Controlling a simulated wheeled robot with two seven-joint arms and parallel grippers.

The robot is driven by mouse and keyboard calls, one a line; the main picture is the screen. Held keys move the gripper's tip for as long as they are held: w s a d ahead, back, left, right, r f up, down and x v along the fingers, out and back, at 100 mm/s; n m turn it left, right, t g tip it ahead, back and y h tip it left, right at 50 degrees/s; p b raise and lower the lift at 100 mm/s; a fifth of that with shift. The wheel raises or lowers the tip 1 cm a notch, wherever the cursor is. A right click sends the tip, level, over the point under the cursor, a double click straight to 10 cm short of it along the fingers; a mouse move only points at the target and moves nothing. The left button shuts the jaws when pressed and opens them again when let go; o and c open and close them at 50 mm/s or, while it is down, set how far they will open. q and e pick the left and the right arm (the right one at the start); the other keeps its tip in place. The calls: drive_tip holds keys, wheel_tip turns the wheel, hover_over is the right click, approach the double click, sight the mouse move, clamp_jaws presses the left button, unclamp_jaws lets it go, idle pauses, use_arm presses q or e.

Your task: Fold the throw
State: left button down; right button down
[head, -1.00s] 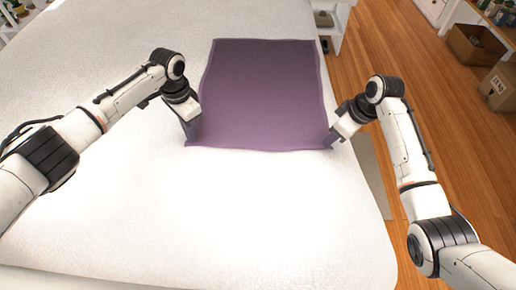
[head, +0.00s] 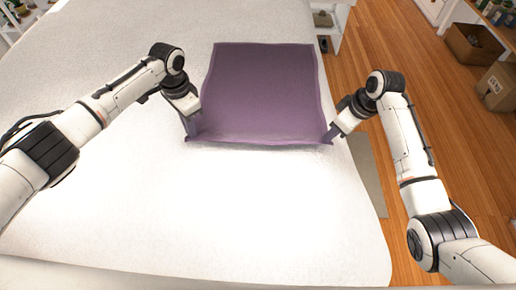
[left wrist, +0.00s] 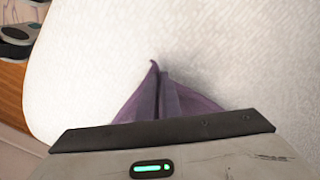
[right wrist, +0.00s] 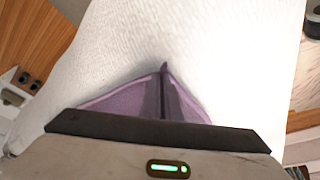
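The purple throw (head: 262,92) lies spread flat on the white bed (head: 200,210), its near edge slightly raised. My left gripper (head: 191,136) is at the throw's near left corner, and my right gripper (head: 330,138) is at its near right corner. In the left wrist view the throw's corner (left wrist: 158,95) is pinched between the fingers, with a tip sticking out. In the right wrist view the other corner (right wrist: 163,95) is pinched the same way. Both grippers are shut on the cloth.
The bed is bare to the left of the throw and in front of it. Wooden floor (head: 400,50) lies to the right, with cardboard boxes (head: 495,88) at the far right. A white shelf (head: 335,22) stands beyond the bed's right edge.

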use_arm(q)
drive_tip(key=shift+r, duration=0.1)
